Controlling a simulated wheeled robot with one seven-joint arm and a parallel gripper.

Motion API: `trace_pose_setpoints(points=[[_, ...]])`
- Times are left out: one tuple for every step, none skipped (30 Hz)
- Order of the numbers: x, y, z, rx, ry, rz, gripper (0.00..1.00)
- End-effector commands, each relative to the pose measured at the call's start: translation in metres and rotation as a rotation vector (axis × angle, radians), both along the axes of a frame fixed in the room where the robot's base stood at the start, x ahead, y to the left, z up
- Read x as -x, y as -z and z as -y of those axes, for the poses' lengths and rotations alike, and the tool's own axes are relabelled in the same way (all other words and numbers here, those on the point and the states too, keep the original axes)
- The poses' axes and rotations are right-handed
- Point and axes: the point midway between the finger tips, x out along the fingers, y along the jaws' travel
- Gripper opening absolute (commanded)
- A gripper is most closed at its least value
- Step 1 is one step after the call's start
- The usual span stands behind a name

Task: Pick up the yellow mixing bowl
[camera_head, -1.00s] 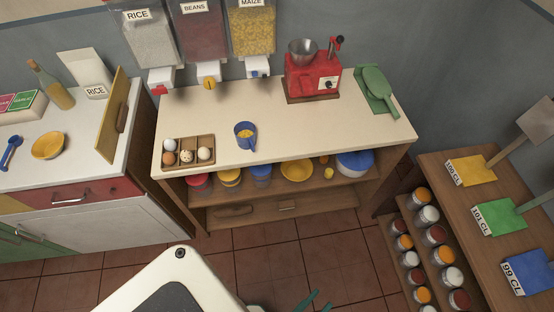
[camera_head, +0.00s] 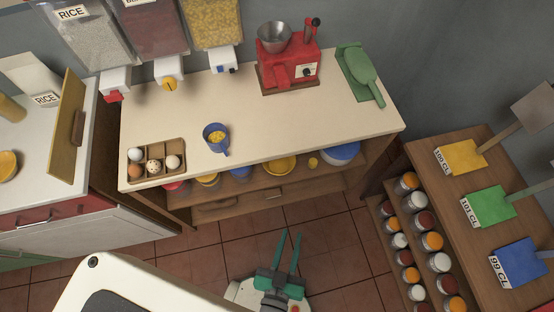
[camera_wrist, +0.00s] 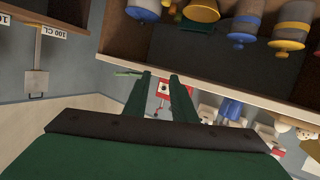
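A yellow bowl (camera_head: 280,166) sits on the upper shelf under the middle counter, between a blue canister (camera_head: 240,174) and a small yellow item (camera_head: 313,162). The counter's edge hides part of the bowl. The bowl also shows at the top of the wrist view (camera_wrist: 202,11). A second yellow bowl (camera_head: 7,166) stands on the left counter, cut by the picture edge. My gripper (camera_head: 291,234) has green fingers, open with a gap and nothing between them. It is in front of the shelf unit, apart from the bowl. Its fingers also show in the wrist view (camera_wrist: 160,76).
The shelf also holds a blue-topped container (camera_head: 341,152) and a yellow-topped jar (camera_head: 207,180). A jar rack (camera_head: 410,235) stands right.

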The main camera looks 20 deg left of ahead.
Motion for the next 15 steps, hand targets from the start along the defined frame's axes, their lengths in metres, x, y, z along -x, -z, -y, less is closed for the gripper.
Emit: trace_pose_setpoints(points=[[-0.014,0.021,-0.008,0.022,-0.034,0.001,0.24],[-0.021,0.032,-0.012,0.037,-0.053,-0.001,0.24],[-0.031,0.047,-0.018,0.055,-0.078,-0.004,0.24],[-0.038,0.058,-0.024,0.070,-0.098,-0.005,0.24],[-0.046,0.069,-0.029,0.085,-0.117,-0.006,0.24],[-0.057,0.082,-0.037,0.104,-0.143,-0.007,0.24],[-0.065,0.092,-0.043,0.117,-0.161,-0.008,0.24],[-0.073,0.102,-0.049,0.132,-0.180,-0.008,0.24],[-0.085,0.114,-0.057,0.151,-0.202,-0.010,0.24],[-0.093,0.123,-0.063,0.167,-0.219,-0.010,0.24],[-0.102,0.132,-0.069,0.180,-0.235,-0.011,0.24],[-0.114,0.143,-0.077,0.200,-0.257,-0.011,0.24],[-0.123,0.151,-0.084,0.214,-0.272,-0.011,0.24],[-0.133,0.159,-0.091,0.229,-0.287,-0.010,0.24],[-0.144,0.168,-0.100,0.247,-0.308,-0.010,0.24]])
